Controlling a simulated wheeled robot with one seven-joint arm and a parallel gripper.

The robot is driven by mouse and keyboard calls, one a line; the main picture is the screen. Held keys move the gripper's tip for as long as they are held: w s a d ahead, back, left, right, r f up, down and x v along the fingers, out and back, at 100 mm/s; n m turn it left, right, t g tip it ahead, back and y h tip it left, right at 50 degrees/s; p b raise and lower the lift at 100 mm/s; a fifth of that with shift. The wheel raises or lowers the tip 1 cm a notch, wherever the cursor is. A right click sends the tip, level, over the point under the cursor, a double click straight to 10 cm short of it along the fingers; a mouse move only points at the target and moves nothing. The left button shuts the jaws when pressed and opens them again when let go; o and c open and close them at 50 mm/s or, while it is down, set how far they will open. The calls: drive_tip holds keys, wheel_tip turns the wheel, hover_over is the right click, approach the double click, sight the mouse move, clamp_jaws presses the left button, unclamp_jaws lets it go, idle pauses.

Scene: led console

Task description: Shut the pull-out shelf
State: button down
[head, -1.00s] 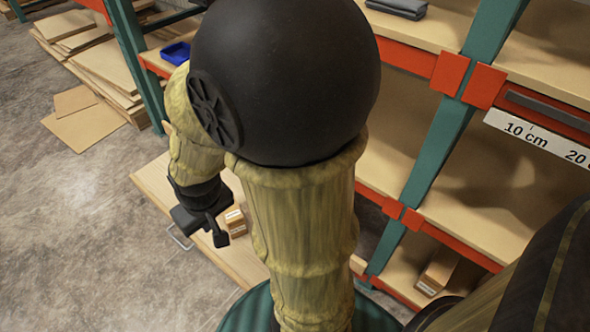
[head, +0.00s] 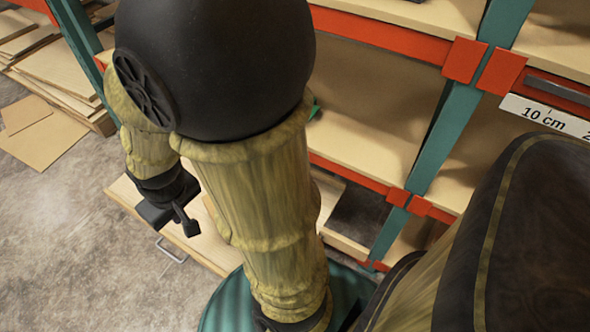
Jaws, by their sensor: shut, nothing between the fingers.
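The pull-out shelf (head: 125,191) is a light wooden board that juts out from the rack at the lower left of the head view. A metal loop handle (head: 172,252) is on its front edge. My gripper (head: 187,224) is shut and empty. It appears over the shelf in the picture, a little above and right of the handle and apart from it. My arm hides the shelf's middle and part of its right side. How high the gripper is above the board is hard to tell.
The rack has teal posts (head: 446,145), orange beams (head: 375,36) and wooden shelves. A "10 cm" scale label (head: 545,116) is at the right. Flat boards (head: 62,72) and loose cardboard (head: 38,140) lie at the upper left. Concrete floor is free left of the shelf.

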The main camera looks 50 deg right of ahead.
drive_tip(key=w+d+f+n+h+b, duration=0.2)
drive_tip(key=d+f+n+h+b, duration=0.3)
drive_tip(key=d+f, duration=0.9)
drive_tip(key=w+d+f+n+g+h+b, duration=0.1)
drive_tip(key=d+f+n+h+b, duration=0.3)
drive_tip(key=d+f, duration=1.1)
drive_tip(key=w+d+f+n+h+b, duration=0.4)
drive_tip(key=d+f+n+b, duration=0.4)
drive_tip(key=d+f, duration=0.6)
drive_tip(key=shift+w+d+f+n+h+b, duration=0.1)
drive_tip(key=shift+d+f+n+h+b, duration=0.1)
drive_tip(key=shift+n+h, duration=0.25)
drive_tip(key=shift+d+f+n+h+b, duration=0.15)
drive_tip(key=shift+n+h, duration=0.2)
drive_tip(key=shift+n, duration=0.2)
drive_tip(key=shift+r, duration=0.1)
drive_tip(key=b+x, duration=0.6)
drive_tip(key=x, duration=0.2)
drive_tip(key=shift+d+f, duration=0.3)
drive_tip(key=shift+d, duration=0.05)
drive_tip(key=shift+d+f+b, duration=0.1)
drive_tip(key=shift+d+b, duration=0.2)
drive_tip(key=shift+d, duration=0.25)
drive_tip(key=shift+w+d, duration=0.1)
